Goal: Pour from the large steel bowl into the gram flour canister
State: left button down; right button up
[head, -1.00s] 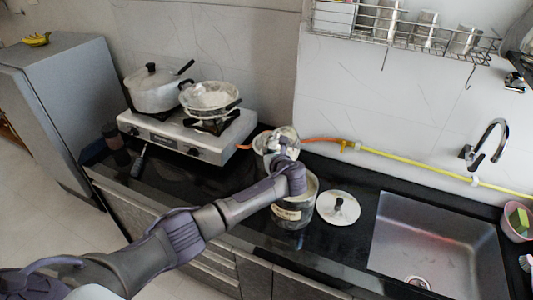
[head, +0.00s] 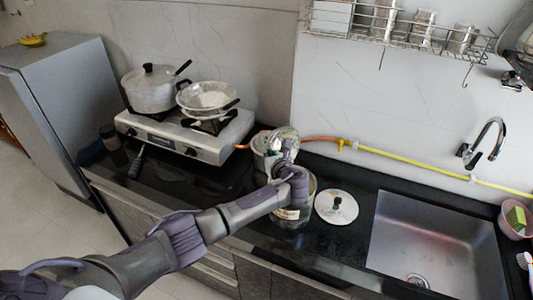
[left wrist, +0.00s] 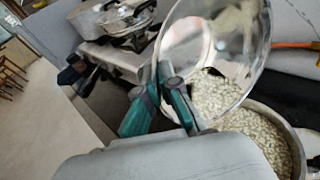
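The steel bowl (head: 284,132) is tilted steeply above the canister, partly hidden by my left gripper (head: 283,150). In the left wrist view the shiny bowl (left wrist: 205,40) has some pale residue on its inside wall. My left gripper's teal fingers (left wrist: 163,88) are shut on its rim. The gram flour canister (head: 288,214) stands upright on the counter, its front label partly visible and its upper part hidden by my arm. In the left wrist view the canister (left wrist: 298,140) holds many pale grains below the bowl. My right gripper is not in view.
A lid with a black knob (head: 338,207) lies right of the canister, before the sink (head: 425,245). A stove (head: 190,140) with a pot (head: 150,92) and a pan (head: 208,97) is at left. A hose (head: 400,160) runs along the wall.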

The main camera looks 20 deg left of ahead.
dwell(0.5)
pick_arm(q)
jog(key=shift+s+d+r+t+y, duration=0.15)
jog(key=shift+s+d+t+y, duration=0.05)
jog(key=shift+d+t+y, duration=0.3)
jog(key=shift+m+b, duration=0.3)
jog(key=shift+b, duration=0.05)
jog(key=shift+s+d+t+y, duration=0.15)
jog(key=shift+d+t+y, duration=0.05)
jog(key=shift+t+y, duration=0.1)
jog(key=shift+d+r+b, duration=0.1)
jog(key=shift+d+b, duration=0.05)
jog(key=shift+b, duration=0.15)
jog(key=shift+s, duration=0.1)
dwell(0.4)
jog(key=shift+d, duration=0.1)
